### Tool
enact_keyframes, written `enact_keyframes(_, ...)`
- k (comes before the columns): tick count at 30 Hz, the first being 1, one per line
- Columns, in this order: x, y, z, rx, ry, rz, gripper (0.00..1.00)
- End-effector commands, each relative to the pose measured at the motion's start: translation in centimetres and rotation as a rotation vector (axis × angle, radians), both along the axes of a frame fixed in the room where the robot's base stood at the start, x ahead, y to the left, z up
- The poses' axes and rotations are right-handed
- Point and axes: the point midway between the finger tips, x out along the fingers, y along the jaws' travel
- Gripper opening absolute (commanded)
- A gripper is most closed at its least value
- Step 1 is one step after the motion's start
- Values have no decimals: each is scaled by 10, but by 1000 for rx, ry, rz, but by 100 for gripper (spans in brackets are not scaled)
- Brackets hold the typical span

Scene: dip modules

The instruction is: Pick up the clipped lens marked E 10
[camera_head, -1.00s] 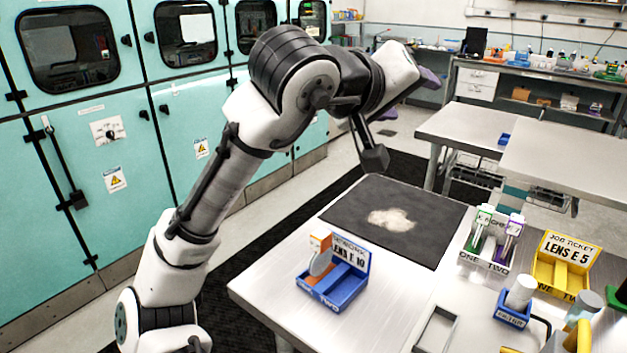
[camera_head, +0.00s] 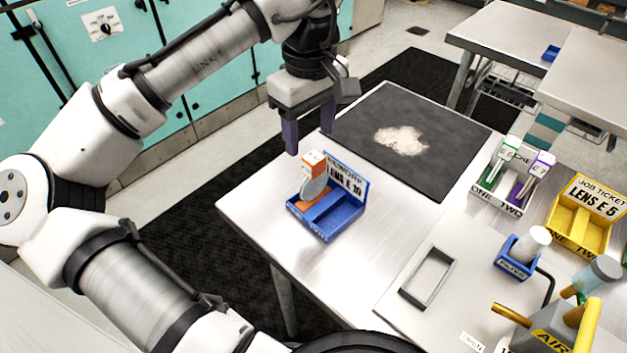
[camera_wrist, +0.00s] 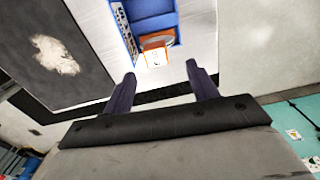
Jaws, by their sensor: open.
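The right compartment looks empty. The mark on the clip is too small to read. My gripper (camera_head: 308,138) is open and empty, above and behind the tray, pointing down. In the wrist view, the clip (camera_wrist: 156,41) appears just beyond the gap between the fingertips (camera_wrist: 160,75).
A dark mat (camera_head: 410,150) with a pale patch lies behind the tray. To the right stand a white holder with green and purple clips (camera_head: 508,175), a yellow LENS E 5 tray (camera_head: 585,210), a blue filter holder (camera_head: 520,255) and a grey frame (camera_head: 428,277).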

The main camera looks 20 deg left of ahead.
Motion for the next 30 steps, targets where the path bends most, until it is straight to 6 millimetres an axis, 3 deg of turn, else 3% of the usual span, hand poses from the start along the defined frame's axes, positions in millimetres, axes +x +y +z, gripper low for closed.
enact_keyframes(8, 0, -1, -22, -2, -1, -1, 58)
enact_keyframes(18, 2, -5, -67, -1, -2, -3, 58)
enact_keyframes(26, 3, -5, -70, -1, -3, -3, 58)
enact_keyframes(30, 3, -5, -70, -1, -3, -3, 41)
